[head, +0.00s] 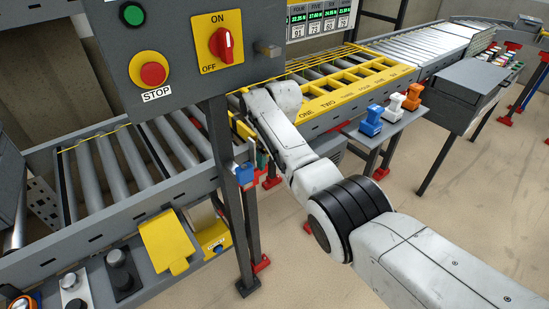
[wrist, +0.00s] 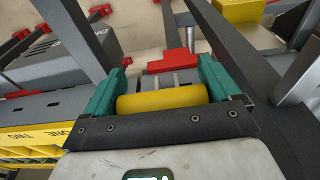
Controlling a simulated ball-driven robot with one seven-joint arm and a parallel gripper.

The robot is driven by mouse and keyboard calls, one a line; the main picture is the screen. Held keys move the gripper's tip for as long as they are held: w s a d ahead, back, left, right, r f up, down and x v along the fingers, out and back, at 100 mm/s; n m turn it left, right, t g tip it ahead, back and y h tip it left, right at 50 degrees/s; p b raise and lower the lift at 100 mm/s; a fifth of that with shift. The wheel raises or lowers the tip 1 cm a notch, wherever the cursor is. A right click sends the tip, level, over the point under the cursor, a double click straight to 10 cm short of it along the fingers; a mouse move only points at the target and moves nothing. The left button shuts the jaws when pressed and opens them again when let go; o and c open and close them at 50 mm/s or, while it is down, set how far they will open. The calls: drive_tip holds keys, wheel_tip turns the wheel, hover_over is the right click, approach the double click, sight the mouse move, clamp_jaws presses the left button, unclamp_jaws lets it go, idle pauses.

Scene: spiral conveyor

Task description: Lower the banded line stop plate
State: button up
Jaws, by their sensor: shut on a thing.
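In the wrist view, my gripper (wrist: 163,84) has its two teal fingers on either side of a rounded yellow bar (wrist: 162,99) and is shut on it. A grey slotted part shows just beyond the bar, with a red block (wrist: 174,63) past it. In the head view, my gripper (head: 261,157) is at the conveyor's side, just right of the dark panel post, which partly hides it. I cannot make out bands on the held bar, nor the whole stop plate, as my arm and the post cover that spot.
A control panel (head: 180,50) with a red ON/OFF switch hangs on the post (head: 232,190), close left of my gripper. Roller conveyor (head: 115,165) runs left; a yellow numbered frame (head: 350,82) lies right. Blue, white and orange blocks (head: 392,107) stand on a shelf.

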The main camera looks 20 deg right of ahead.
drive_tip(key=shift+w+r, duration=0.1)
drive_tip(key=o, duration=1.2)
drive_tip(key=shift+f+p, duration=0.25)
drive_tip(key=shift+p, duration=0.1)
